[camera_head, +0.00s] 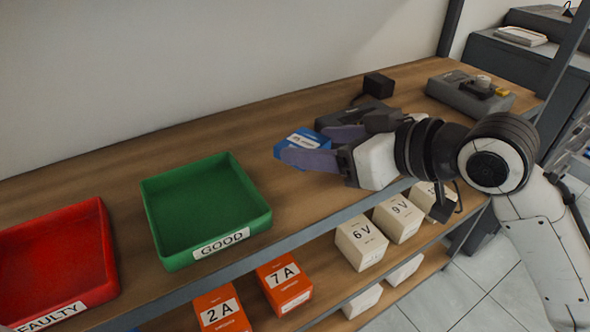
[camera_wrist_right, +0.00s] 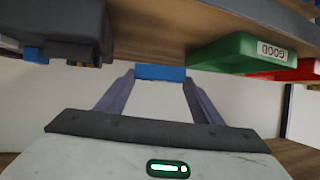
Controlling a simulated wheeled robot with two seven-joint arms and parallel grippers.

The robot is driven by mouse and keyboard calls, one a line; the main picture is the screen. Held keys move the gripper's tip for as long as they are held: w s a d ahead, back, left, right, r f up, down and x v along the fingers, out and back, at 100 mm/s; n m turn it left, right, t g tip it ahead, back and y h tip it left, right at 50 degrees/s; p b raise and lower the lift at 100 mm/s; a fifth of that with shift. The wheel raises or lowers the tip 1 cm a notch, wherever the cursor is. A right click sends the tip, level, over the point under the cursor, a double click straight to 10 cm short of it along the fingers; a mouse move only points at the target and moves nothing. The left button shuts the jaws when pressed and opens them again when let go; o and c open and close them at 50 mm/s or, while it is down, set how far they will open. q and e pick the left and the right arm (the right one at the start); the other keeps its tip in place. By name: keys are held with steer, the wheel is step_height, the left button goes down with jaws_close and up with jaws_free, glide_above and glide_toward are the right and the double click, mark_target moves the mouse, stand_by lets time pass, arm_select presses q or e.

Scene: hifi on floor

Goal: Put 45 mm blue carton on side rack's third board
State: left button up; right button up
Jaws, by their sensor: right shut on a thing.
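The blue carton (camera_head: 302,135) with a white label is between the purple fingers of my right gripper (camera_head: 308,146), over the upper wooden board. The gripper is shut on it. In the right wrist view the blue carton (camera_wrist_right: 160,72) shows as a small block between the fingertips; whether it touches the board is hard to tell. I cannot pick out for sure the side rack or its third board. My left gripper is not in view.
A green GOOD tray (camera_head: 157,214) and a red FAULTY tray (camera_head: 108,262) sit on the upper board (camera_head: 110,150). A dark device (camera_head: 465,94) and black block (camera_head: 378,84) stand further right. Orange cartons (camera_head: 285,283) and white cartons (camera_head: 360,243) fill the lower board.

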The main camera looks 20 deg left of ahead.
mark_target(316, 189)
steer(key=shift+f, duration=2.85)
steer(key=shift+f, duration=0.15)
steer(key=o, duration=0.9)
steer(key=shift+r, duration=0.2)
steer(key=v, duration=1.2)
steer(key=shift+f, duration=0.1)
